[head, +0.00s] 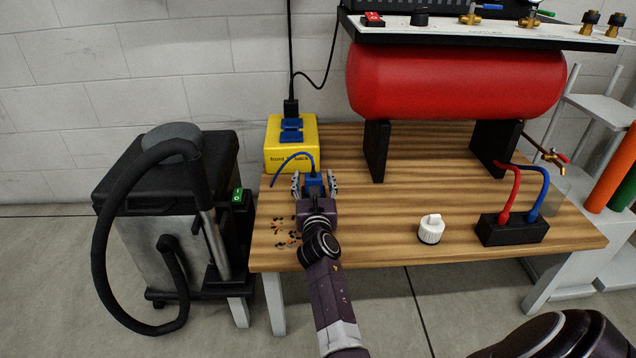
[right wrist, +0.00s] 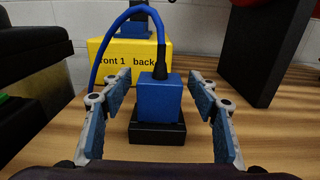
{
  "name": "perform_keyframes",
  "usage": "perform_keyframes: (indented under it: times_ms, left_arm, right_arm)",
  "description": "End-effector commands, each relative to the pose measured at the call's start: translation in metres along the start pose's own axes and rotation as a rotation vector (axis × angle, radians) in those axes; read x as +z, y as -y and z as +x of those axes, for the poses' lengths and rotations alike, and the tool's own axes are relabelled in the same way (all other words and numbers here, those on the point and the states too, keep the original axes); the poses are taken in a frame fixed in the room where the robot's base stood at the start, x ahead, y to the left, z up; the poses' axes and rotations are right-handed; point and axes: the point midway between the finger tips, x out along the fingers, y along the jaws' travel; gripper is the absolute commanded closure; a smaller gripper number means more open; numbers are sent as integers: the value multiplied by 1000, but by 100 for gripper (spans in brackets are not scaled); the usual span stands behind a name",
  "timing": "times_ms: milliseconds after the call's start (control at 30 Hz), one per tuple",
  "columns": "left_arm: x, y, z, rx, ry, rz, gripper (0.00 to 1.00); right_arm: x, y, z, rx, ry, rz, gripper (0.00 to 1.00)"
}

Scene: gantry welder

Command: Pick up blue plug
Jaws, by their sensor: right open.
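The blue plug (right wrist: 159,97) stands upright on a black base (right wrist: 157,133) on the wooden table, with a blue cable rising from its top and looping left. In the head view the blue plug (head: 314,182) shows partly between the fingers. My right gripper (head: 315,184) is open, its fingers on either side of the plug. In the right wrist view the right gripper (right wrist: 158,98) shows a gap between each blue finger pad and the plug. My left gripper is not in view.
A yellow box (head: 291,146) with blue sockets stands behind the plug. A red tank (head: 450,82) on black supports is at the back right. A white knob (head: 431,229) and a black block (head: 512,230) with red and blue cables sit right. Small debris (head: 286,236) lies left.

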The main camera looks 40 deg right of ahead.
Motion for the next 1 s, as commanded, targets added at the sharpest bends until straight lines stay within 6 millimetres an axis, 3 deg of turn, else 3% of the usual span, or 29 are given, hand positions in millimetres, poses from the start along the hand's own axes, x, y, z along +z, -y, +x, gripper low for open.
perform_keyframes:
  times_ms: [167, 600, 1000]
  left_arm:
    - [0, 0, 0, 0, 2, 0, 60]
    - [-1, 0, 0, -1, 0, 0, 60]
    - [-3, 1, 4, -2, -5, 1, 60]
  right_arm:
    - [0, 0, 0, 0, 0, 0, 45]
    - [0, 0, 0, 0, 0, 0, 92]
    - [7, 0, 0, 1, 2, 0, 93]
